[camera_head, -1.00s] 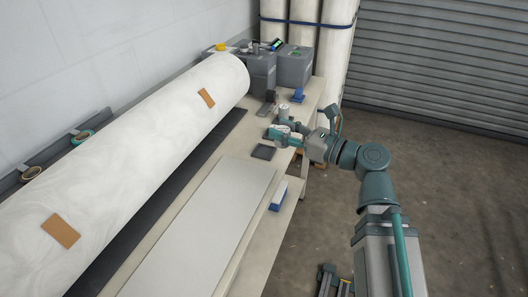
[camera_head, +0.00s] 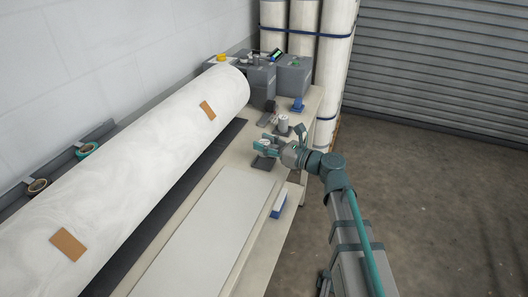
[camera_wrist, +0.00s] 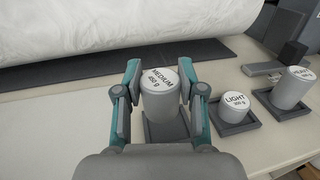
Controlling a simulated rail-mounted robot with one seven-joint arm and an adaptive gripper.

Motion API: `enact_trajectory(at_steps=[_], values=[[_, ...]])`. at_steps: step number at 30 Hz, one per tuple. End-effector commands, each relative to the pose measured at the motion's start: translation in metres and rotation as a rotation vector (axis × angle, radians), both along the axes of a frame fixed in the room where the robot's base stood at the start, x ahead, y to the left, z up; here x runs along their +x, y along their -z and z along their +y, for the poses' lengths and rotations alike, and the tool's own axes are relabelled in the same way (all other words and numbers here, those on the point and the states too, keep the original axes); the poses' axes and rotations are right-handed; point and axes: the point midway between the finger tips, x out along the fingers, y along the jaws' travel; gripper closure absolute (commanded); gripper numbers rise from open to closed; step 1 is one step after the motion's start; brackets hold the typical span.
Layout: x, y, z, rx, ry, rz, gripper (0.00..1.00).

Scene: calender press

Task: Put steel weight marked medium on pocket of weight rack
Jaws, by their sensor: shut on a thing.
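The steel weight marked medium (camera_wrist: 161,98) is a grey cylinder with a white top reading MEDIUM, upright between my fingers. My gripper (camera_wrist: 160,95) is shut on it, one finger on each side. Below it is a dark square pocket (camera_wrist: 167,140) of the weight rack, which also shows under my gripper in the head view (camera_head: 263,163). I cannot tell whether the weight's base touches the pocket floor. To the right, the light weight (camera_wrist: 234,107) and the heavy weight (camera_wrist: 292,88) stand in their own dark pockets.
A large white roll (camera_head: 140,170) lies along the back, with a dark strip (camera_wrist: 100,82) before it. A blue-and-white box (camera_head: 279,203) is nearer.

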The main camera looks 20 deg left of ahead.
Motion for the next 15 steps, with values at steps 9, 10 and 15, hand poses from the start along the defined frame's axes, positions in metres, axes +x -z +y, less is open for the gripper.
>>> enact_trajectory(at_steps=[9,10,15], values=[[0.01,0.017,0.007,0.002,0.0,0.003,1.0],[0.009,0.021,0.007,0.002,0.0,0.004,1.0],[0.009,0.039,0.006,0.003,0.0,0.002,1.0]])
